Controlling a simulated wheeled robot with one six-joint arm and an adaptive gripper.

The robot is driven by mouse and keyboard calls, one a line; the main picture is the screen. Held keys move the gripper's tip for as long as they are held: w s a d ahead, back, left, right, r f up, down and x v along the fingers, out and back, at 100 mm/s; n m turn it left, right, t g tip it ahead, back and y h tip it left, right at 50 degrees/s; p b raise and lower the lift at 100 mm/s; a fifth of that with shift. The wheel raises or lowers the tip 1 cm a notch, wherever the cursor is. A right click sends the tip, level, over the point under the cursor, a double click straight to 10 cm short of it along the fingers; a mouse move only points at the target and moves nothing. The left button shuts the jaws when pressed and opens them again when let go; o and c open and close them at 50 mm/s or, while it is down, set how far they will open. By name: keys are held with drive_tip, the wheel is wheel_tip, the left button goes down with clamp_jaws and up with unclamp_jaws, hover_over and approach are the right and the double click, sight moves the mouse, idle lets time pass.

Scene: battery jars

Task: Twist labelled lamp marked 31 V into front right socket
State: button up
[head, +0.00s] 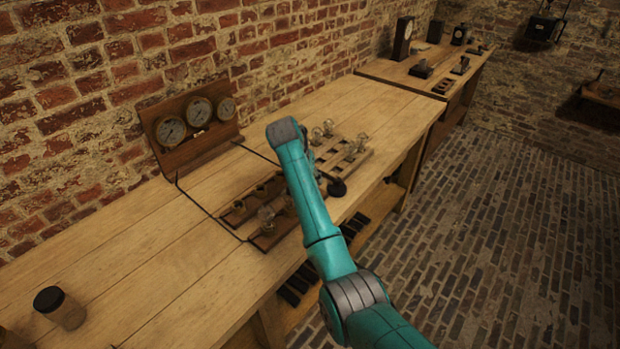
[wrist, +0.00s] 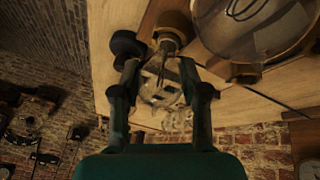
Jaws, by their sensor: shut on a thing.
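My gripper (wrist: 158,78) shows in the wrist view, its two dark fingers closed around a clear glass lamp (wrist: 160,90). The lamp's metal base (wrist: 167,42) points away from my gripper, close to a brown round socket-like part (wrist: 174,24); I cannot tell whether it is seated there. No 31 V marking is readable. In the head view my arm hides the gripper and the held lamp. The dark wooden socket board (head: 228,217) lies on the bench, with a glass lamp (head: 266,214) standing on its near part. The front right socket is not clearly visible behind my arm.
A large glass bulb (wrist: 250,25) stands close beside my gripper. A pale rack (head: 361,165) with several lamps lies behind my arm. A gauge board (head: 190,125) stands at the wall. A black-lidded jar (head: 62,308) is at the near left; the bench (head: 150,260) between is clear.

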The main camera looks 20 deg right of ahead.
drive_tip(key=shift+w+m+g, duration=0.1)
drive_tip(key=shift+m+g, duration=0.3)
drive_tip(key=shift+m, duration=0.6)
drive_tip(key=m+g+h, duration=0.1)
drive_tip(key=m, duration=0.2)
drive_tip(key=shift+m, duration=0.3)
drive_tip(key=o, duration=1.2)
drive_tip(key=shift+c, duration=0.2)
